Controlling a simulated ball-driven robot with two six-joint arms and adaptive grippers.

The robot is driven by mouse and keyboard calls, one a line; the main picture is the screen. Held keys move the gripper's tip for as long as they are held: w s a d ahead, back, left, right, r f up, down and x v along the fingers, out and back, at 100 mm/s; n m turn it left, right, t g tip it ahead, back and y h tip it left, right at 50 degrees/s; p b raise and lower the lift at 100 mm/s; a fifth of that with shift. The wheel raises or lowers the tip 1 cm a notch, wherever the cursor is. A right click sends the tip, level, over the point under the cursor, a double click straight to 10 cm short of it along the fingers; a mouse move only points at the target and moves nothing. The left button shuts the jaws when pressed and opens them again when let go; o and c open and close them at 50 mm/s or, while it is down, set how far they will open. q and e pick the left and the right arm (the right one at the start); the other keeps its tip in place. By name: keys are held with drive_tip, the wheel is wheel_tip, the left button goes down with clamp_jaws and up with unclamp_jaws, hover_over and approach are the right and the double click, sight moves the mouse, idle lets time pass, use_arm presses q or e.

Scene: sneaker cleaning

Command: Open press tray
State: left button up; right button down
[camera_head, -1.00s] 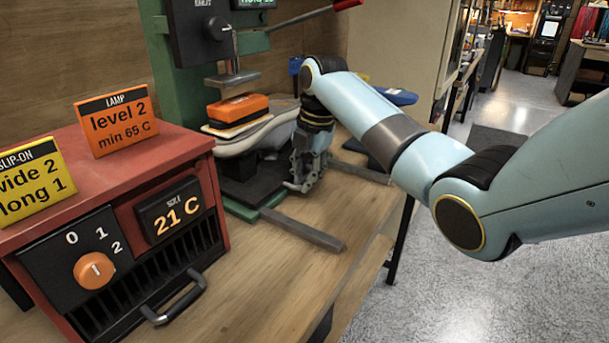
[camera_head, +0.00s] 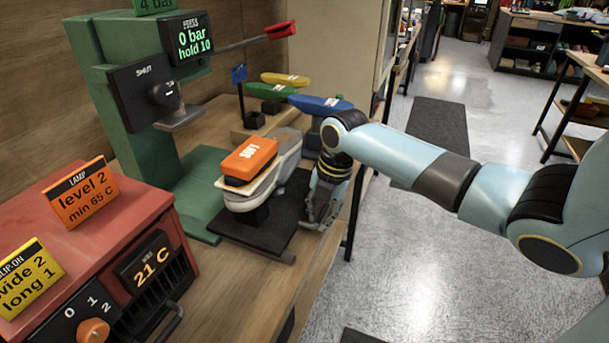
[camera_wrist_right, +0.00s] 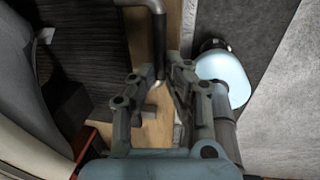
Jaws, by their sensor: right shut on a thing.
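The press tray (camera_head: 284,228) is a flat black plate, out to the right of the green press (camera_head: 145,150) and clear of its head. On it stands a grey-and-white shoe (camera_head: 286,152) on a dark support, with an orange block (camera_head: 249,160) marked SOFT lying on top. My right gripper (camera_head: 314,222) is at the tray's right edge, shut on the tray's handle. In the right wrist view the grey handle bar (camera_wrist_right: 156,45) runs between the fingers (camera_wrist_right: 158,100). The exact contact is partly hidden. My left gripper is not in view.
The red heater box (camera_head: 95,240) with a 21 C display stands at the front left. Blue (camera_head: 318,103), green (camera_head: 272,91) and yellow (camera_head: 287,79) pieces stand behind the shoe. A red-ended lever (camera_head: 280,31) sticks out from the press. The bench ends just right of the tray.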

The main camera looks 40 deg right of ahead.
drive_tip(key=shift+s+d, duration=0.15)
drive_tip(key=shift+s, duration=0.1)
drive_tip(key=c, duration=1.4)
unclamp_jaws()
drive_tip(key=r, duration=0.4)
drive_tip(key=s+r, duration=0.1)
drive_tip(key=r, duration=0.3)
drive_tip(key=s+r, duration=0.1)
drive_tip(key=r, duration=0.2)
drive_tip(key=shift+d+r, duration=0.4)
